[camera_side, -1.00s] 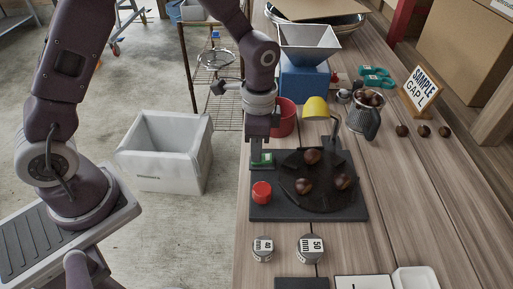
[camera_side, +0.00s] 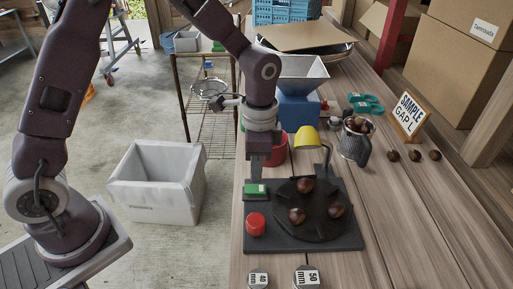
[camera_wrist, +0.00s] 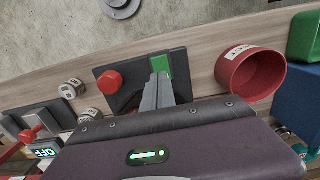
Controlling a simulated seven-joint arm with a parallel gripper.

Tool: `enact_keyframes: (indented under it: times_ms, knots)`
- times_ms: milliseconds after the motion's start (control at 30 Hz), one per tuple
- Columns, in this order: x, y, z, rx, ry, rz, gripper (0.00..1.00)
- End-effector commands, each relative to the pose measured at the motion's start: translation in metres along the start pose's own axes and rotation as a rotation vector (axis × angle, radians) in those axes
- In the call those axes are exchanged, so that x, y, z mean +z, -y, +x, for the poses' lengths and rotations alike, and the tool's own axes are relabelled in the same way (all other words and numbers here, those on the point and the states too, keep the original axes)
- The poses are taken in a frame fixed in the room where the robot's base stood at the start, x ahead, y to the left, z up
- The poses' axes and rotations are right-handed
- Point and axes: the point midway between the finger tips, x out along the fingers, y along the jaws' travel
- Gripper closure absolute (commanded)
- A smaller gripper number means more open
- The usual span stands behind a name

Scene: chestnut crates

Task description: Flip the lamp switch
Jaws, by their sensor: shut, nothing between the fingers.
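A yellow-shaded lamp (camera_side: 306,139) stands behind the dark board (camera_side: 355,238) in the side view. A green block (camera_side: 256,189) and a red knob (camera_side: 255,223) sit on the board's left part. My gripper (camera_side: 260,178) is shut and empty, pointing down just behind the green block; I cannot tell whether they touch. In the wrist view my fingers (camera_wrist: 159,78) are together, tips close to the green block (camera_wrist: 162,67); the red knob (camera_wrist: 109,81) is left of them. A red lever (camera_wrist: 29,133) with an "OFF" sign (camera_wrist: 45,151) shows at lower left, away from the fingers. No switch is labelled as the lamp's.
Several chestnuts lie on the round dark plate (camera_side: 318,226). The red pot (camera_side: 277,158) stands close behind my gripper. Gauge blocks (camera_side: 308,277) sit in front of the board. A mug of chestnuts (camera_side: 353,145) and a sign (camera_side: 409,115) stand right. The right tabletop is mostly clear.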

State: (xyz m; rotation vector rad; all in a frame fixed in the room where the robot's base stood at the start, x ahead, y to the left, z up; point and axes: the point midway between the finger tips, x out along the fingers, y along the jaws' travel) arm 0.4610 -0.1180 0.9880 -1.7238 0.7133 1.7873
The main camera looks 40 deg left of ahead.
Motion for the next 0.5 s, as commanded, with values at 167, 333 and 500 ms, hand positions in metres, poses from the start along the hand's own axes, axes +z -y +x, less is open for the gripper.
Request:
enact_keyframes:
  times_ms: [167,333,500]
  knots:
    - [-0.001,0.001,-0.046,-0.003,-0.006,0.000,1.00]
    - [0.000,0.000,-0.083,-0.002,-0.004,-0.001,1.00]
    - [0.001,0.000,-0.104,-0.001,-0.002,-0.001,1.00]
